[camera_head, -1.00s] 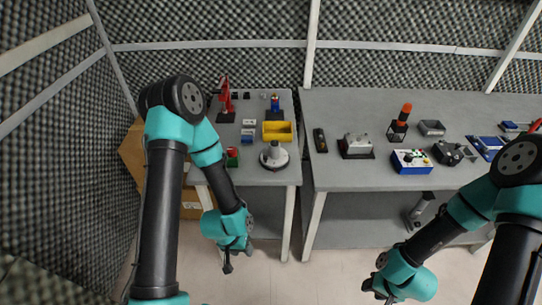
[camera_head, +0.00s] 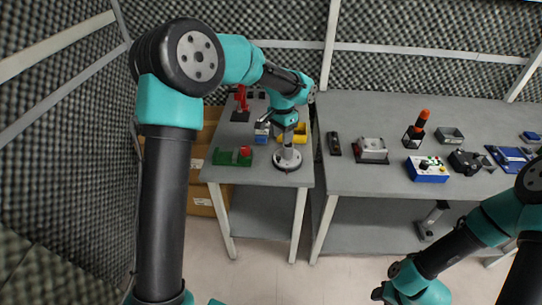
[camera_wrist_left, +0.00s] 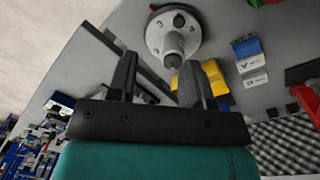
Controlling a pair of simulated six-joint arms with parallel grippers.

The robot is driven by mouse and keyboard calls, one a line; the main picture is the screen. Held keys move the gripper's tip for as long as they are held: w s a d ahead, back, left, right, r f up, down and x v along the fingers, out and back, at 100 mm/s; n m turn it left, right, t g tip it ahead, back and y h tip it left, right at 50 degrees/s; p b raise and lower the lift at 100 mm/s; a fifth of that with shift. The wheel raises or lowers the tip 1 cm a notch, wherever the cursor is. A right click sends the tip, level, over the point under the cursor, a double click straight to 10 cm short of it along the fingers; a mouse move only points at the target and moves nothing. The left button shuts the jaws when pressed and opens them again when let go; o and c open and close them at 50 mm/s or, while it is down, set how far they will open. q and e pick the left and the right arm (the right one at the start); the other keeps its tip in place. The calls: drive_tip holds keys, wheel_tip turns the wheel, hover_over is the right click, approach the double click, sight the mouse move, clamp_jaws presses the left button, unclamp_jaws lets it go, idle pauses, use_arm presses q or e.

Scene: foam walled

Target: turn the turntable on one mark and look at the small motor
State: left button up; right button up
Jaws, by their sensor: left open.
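The turntable (camera_head: 288,164) is a round, light disc on a dark base near the front right of the left table. A grey upright cylinder (camera_head: 287,150) stands on it; I cannot tell whether this is the small motor. My left gripper (camera_head: 288,138) is over the turntable and hides part of the cylinder's top. In the left wrist view the turntable (camera_wrist_left: 154,35) lies beyond my open, empty fingers (camera_wrist_left: 159,62), with the cylinder (camera_wrist_left: 172,45) between their lines. No contact is clear. My right gripper (camera_head: 377,293) is low at the front right; its jaws are too small to read.
A yellow bin (camera_head: 302,132) is close behind the turntable. A green block with a red button (camera_head: 223,158) is to its left, and a red tool (camera_head: 241,100) stands further back. The right table holds a blue button box (camera_head: 428,172) and other devices. A gap separates the tables.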

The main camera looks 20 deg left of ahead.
use_arm(q)
wheel_tip(320, 180, up, 6)
drive_tip(key=f, duration=0.1)
hover_over(279, 157)
drive_tip(key=shift+s+r+n+y, duration=0.1)
drive_tip(key=shift+r+n+y, duration=0.1)
drive_tip(key=shift+n+y, duration=0.15)
drive_tip(key=shift+f, duration=0.15)
wheel_tip(279, 157, down, 17)
drive_tip(key=shift+f, duration=0.1)
drive_tip(key=shift+c, duration=0.2)
clamp_jaws()
